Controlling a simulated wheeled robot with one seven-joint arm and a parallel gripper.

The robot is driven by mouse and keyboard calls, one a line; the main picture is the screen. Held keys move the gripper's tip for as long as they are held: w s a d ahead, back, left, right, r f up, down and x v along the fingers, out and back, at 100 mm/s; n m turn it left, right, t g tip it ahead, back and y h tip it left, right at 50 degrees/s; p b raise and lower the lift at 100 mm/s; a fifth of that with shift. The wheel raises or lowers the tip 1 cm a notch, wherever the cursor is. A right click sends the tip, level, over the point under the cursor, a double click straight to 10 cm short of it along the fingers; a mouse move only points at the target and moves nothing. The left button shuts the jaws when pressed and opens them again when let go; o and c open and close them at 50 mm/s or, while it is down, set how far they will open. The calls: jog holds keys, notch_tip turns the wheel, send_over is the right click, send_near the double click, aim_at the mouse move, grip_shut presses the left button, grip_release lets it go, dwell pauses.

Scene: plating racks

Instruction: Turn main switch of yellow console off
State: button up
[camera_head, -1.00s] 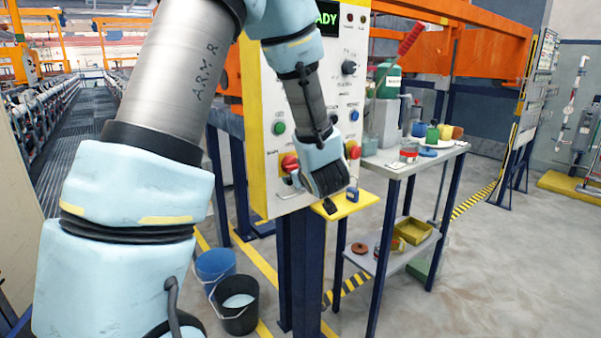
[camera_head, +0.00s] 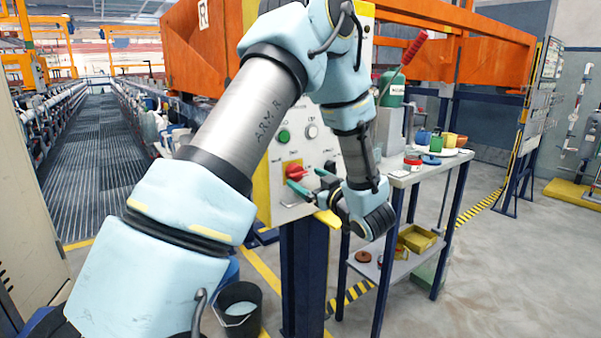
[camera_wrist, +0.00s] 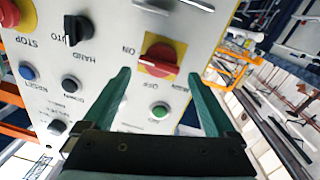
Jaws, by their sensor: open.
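The yellow console (camera_head: 262,190) has a white front panel with yellow sides. Its main switch (camera_head: 294,171) is a red rotary knob on a yellow plate, low on the panel. In the wrist view the main switch (camera_wrist: 160,58) sits between ON and OFF labels; which one its handle marks I cannot tell for sure. My gripper (camera_head: 310,180) has its green fingers pointing at the switch. In the wrist view my gripper (camera_wrist: 159,73) is open and empty, one finger to each side below the knob. Contact with the knob cannot be made out.
A green button (camera_wrist: 160,111) is close to the switch, and a black selector (camera_wrist: 76,30) is further left. A red stop button (camera_wrist: 8,14) shows at the corner. A side table (camera_head: 405,178) with containers stands right of the console. A black bucket (camera_head: 238,308) stands on the floor.

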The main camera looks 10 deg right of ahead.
aim_at(299, 175)
jog(key=shift+p+x, duration=0.3)
jog(key=shift+x, duration=1.65)
jog(key=shift+c, duration=0.4)
jog(key=shift+f, duration=0.1)
jog(key=c, duration=1.1)
